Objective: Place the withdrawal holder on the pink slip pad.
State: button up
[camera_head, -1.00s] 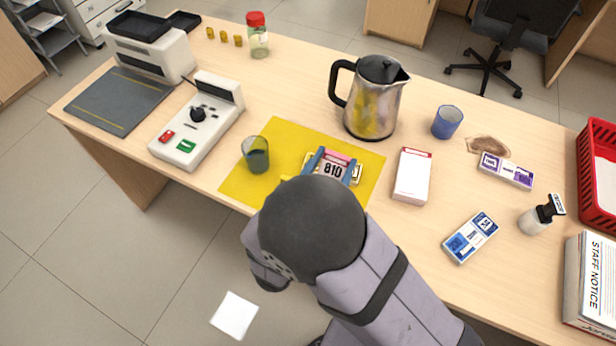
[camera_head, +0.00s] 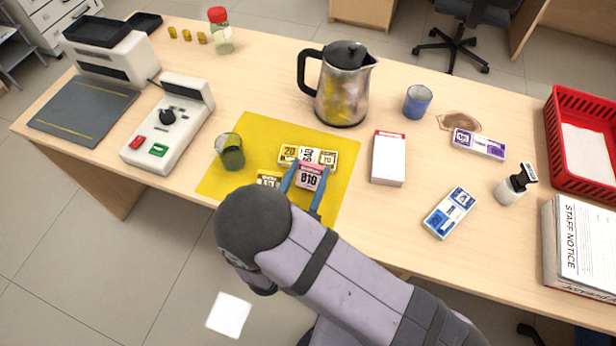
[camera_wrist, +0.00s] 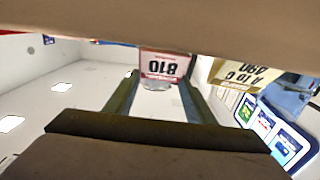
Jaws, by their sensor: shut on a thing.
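My gripper (camera_head: 305,184) is shut on a small pink-topped holder marked 810 (camera_head: 312,177), over the yellow mat (camera_head: 255,125). I take this to be the withdrawal holder. In the wrist view the holder (camera_wrist: 164,66) sits between both fingers. A white slip pad with a pinkish-red top edge (camera_head: 388,160) lies right of the mat, apart from the gripper. Nothing lies on it. A yellow-and-white holder (camera_head: 308,156) is just behind the held one.
A green glass (camera_head: 230,152) stands on the mat's left. A steel kettle (camera_head: 342,90) stands behind the mat. A blue cup (camera_head: 417,101), purple holder (camera_head: 479,144), blue holder (camera_head: 449,212), stamp (camera_head: 510,190) and red tray (camera_head: 565,165) are to the right. Bare counter surrounds the pad.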

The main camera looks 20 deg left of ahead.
jog(key=shift+f, duration=0.85)
jog(key=shift+f, duration=0.15)
jog(key=o, duration=0.8)
jog(key=shift+c, duration=0.2)
jog(key=shift+r, duration=0.2)
jog(key=shift+o, duration=0.3)
jog(key=s+b, duration=0.2)
jog(key=s, duration=1)
